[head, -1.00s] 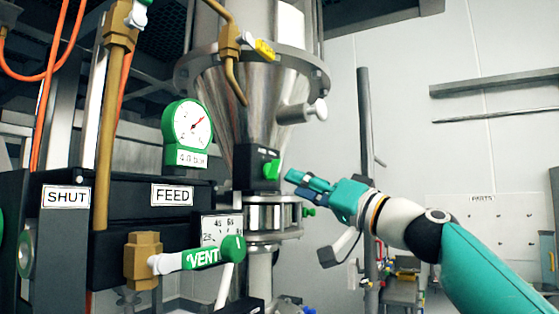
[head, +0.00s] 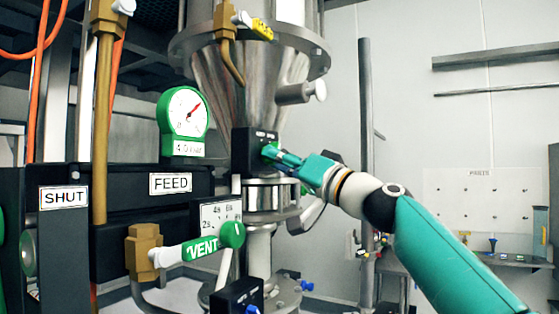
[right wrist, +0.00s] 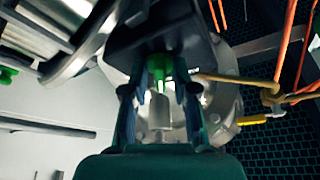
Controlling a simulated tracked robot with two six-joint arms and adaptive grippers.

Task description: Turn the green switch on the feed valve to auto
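The green switch (head: 268,150) sits on the front of a small black box (head: 246,153) below the steel cone; lettering above it is too small to read. My right gripper (head: 279,156) reaches in from the right with its fingertips at the switch. In the right wrist view, the green switch (right wrist: 160,66) lies between the two fingers of my right gripper (right wrist: 160,85), one on each side. The fingers stand apart, and I cannot tell whether they touch it. The switch's setting cannot be made out. My left gripper is not in view.
A green-rimmed gauge (head: 184,117) and the FEED label (head: 171,183) are left of the box. The green VENT lever (head: 202,249) juts out lower down. A steel side handle (head: 300,93) is above my right gripper. Another black box (head: 236,297) is below.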

